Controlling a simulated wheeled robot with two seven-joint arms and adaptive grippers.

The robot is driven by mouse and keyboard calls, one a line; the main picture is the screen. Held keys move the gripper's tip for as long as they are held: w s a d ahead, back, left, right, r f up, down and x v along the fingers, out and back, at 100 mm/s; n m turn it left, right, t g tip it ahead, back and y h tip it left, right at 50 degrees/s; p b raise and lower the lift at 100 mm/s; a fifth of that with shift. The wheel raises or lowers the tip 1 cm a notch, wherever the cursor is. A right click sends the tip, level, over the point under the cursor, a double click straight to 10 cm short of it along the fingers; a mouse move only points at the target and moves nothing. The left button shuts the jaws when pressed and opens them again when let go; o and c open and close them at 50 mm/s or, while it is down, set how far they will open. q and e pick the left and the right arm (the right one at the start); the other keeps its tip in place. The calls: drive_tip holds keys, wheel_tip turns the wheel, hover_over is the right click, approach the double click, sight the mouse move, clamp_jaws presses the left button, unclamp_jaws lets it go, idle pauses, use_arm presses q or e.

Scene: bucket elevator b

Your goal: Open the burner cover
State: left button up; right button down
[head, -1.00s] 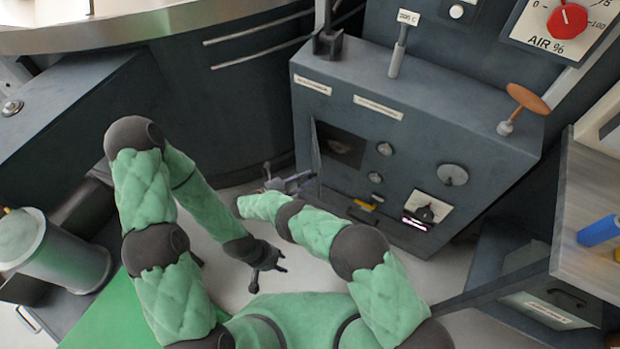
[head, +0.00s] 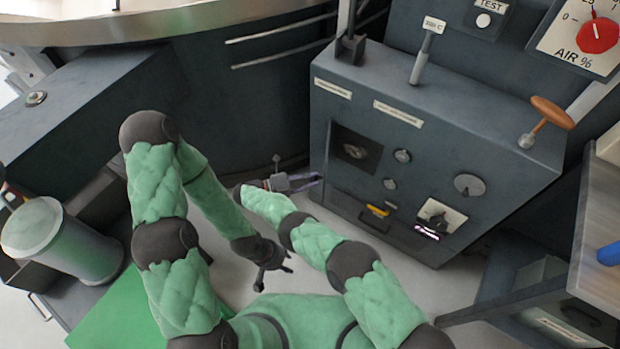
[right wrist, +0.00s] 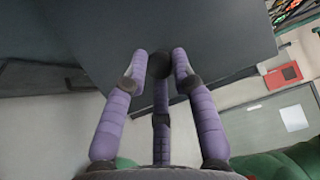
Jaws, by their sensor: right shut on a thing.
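The burner cover (head: 327,151) stands open, seen almost edge-on at the left side of the dark burner opening (head: 356,150) in the cabinet front. My right gripper (head: 308,181) is at the cover's lower outer side, left of the opening. In the right wrist view, its purple fingers (right wrist: 160,75) close around a dark round knob (right wrist: 158,64) in front of a dark flat panel (right wrist: 205,30). My left gripper (head: 270,274) hangs low over the floor, away from the cabinet, with its fingers spread and empty.
The cabinet (head: 450,115) carries dials, a yellow handle (head: 378,211) and an orange-handled lever (head: 550,113). A round dark vessel (head: 260,90) stands behind my right gripper. A grey cylinder (head: 60,240) stands at left. The light floor before the cabinet is clear.

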drive_tip(key=c, duration=1)
unclamp_jaws()
drive_tip(key=shift+w, duration=0.1)
drive_tip(key=shift+r, duration=5)
